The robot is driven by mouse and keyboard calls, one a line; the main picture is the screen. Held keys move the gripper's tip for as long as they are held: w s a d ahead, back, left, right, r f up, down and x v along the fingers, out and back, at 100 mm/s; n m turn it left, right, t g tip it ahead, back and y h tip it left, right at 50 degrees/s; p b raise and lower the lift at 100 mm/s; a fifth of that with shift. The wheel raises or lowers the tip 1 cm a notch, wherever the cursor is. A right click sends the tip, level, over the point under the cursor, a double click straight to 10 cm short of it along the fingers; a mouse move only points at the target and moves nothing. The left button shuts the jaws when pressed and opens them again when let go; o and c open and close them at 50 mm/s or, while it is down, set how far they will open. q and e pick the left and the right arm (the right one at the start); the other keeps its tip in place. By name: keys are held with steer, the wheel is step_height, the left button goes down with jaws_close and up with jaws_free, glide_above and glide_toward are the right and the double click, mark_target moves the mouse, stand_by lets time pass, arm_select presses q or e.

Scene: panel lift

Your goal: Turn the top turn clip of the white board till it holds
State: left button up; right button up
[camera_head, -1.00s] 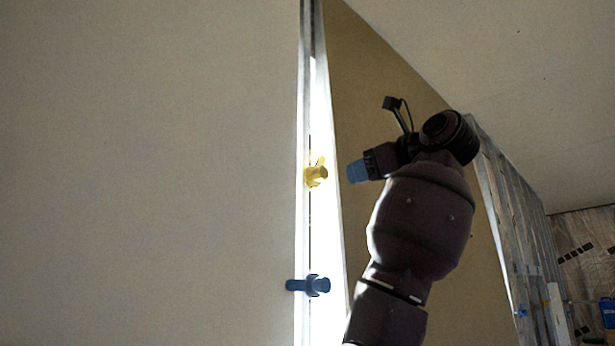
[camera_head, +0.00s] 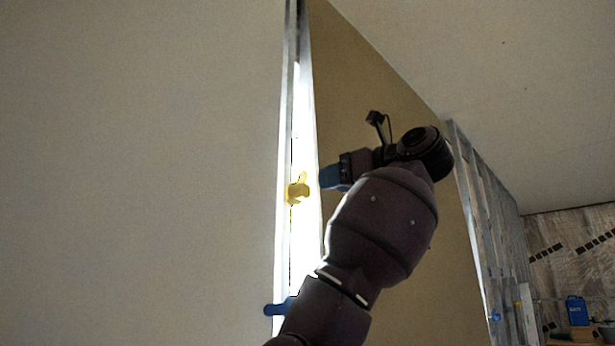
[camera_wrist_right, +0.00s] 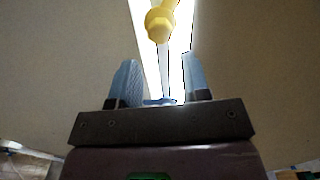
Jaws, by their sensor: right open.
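The white board (camera_head: 140,150) is the large pale panel filling the left of the head view. The yellow top turn clip (camera_head: 298,189) sits on the bright metal stud at its right edge, its tab pointing upward rather than across the board. The clip also shows at the top of the right wrist view (camera_wrist_right: 161,22), beyond the fingertips. My right gripper (camera_head: 328,178) is just right of the clip, with a small gap. Its two blue fingers (camera_wrist_right: 160,62) are apart with nothing gripped. My left gripper is not in view.
A lower blue clip (camera_head: 276,309) has its tab lying left over the board; my right arm partly covers it. A brown panel (camera_head: 390,110) stands behind my arm. Bare metal studs (camera_head: 480,210) and a blue canister (camera_head: 577,310) are at the far right.

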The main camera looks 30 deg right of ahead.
mark_target(306, 189)
steer(key=p+x, duration=0.1)
steer(key=x, duration=0.5)
steer(key=shift+w+a, duration=0.3)
steer(key=shift+w, duration=0.35)
steer(key=shift+w+a+p, duration=0.1)
steer(key=shift+w+p, duration=0.15)
steer(key=shift+p, duration=0.05)
steer(key=shift+c, duration=0.2)
steer(key=c, duration=0.6)
